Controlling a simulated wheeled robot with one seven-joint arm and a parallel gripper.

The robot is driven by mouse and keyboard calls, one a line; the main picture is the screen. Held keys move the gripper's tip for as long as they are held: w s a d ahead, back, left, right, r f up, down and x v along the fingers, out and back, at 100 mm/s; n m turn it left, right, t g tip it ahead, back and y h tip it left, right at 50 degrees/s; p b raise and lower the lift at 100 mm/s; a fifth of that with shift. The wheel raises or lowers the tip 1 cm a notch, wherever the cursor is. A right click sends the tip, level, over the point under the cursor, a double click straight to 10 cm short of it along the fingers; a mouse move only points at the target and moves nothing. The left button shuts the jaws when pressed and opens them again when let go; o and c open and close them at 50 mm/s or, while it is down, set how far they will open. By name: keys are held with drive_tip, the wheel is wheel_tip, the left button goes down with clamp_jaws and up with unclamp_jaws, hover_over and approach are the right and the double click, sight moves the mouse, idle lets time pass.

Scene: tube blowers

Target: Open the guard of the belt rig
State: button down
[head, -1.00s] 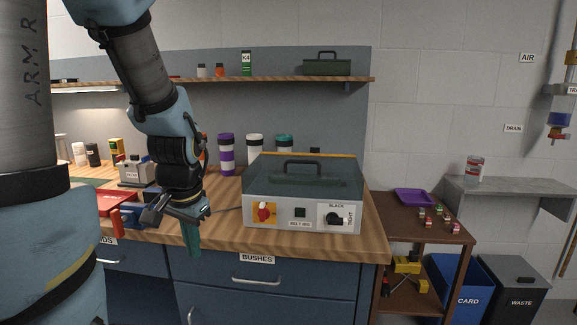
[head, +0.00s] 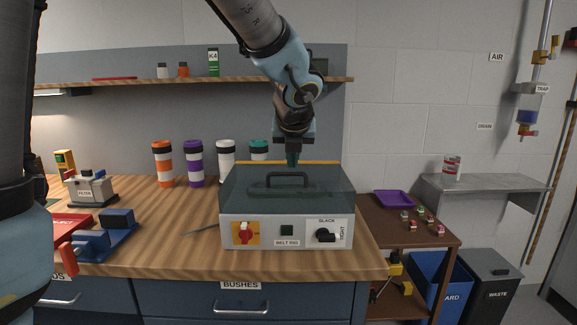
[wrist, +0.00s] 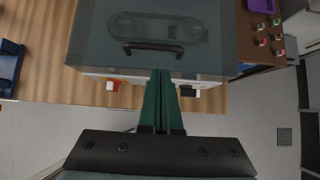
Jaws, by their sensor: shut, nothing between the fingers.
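The belt rig (head: 287,235) is a light grey box on the bench, with a red switch (head: 245,233) and a black knob (head: 325,235) on its front. Its guard (head: 240,185) is a dark see-through cover, lying closed on top. A dark bar handle (head: 288,176) stands on the guard; it also shows in the wrist view (wrist: 153,48), with a pulley-like shape under the cover beyond it. My gripper (head: 292,162) points down above the rig, close to the handle. Its green fingers (wrist: 161,75) are together and empty, with their tips just short of the handle in the wrist view.
Several capped cups (head: 194,163) stand behind the rig to the left. A blue vise-like block (head: 105,238) and a grey filter unit (head: 90,190) are on the left bench. A brown cart (head: 415,235) with a purple tray (head: 394,199) stands at right. Bench between is mostly clear.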

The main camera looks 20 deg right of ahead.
sight(292, 185)
drive_tip(key=x, duration=0.8)
drive_tip(key=shift+w+d+f, duration=0.1)
drive_tip(key=shift+w+f, duration=0.05)
drive_tip(key=shift+f, duration=0.15)
